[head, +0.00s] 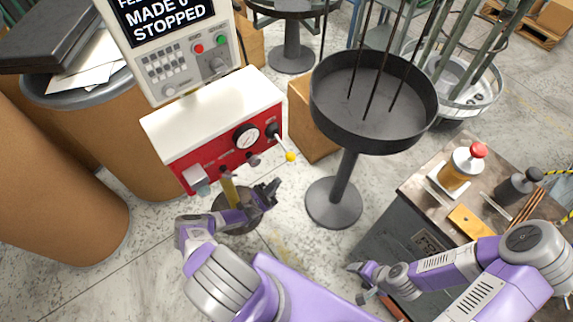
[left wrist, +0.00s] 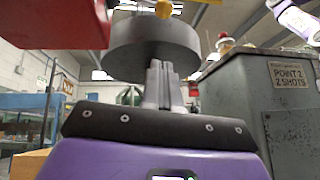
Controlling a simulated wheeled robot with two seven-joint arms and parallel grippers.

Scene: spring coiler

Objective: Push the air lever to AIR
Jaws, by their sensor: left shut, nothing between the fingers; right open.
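The air lever (head: 281,143) comes out of the right part of the red panel (head: 215,150), beside a round gauge (head: 247,137). Its yellow ball knob (head: 290,157) points down and to the right. The yellow ball (left wrist: 163,9) also shows at the top edge of the left wrist view, above my fingers. My left gripper (head: 274,188) is shut and empty, below the knob and apart from it in the head view. Its closed fingers (left wrist: 158,80) show in the left wrist view. My right gripper (head: 358,281) is open and empty at the lower middle. No AIR marking is readable.
A round black tray on a stand (head: 348,130) is right of the lever. A grey cabinet (head: 400,215) with a red-topped bottle (head: 462,165) stands at right. A control screen box (head: 180,55) rises behind the red panel. Brown drums (head: 50,205) are at left.

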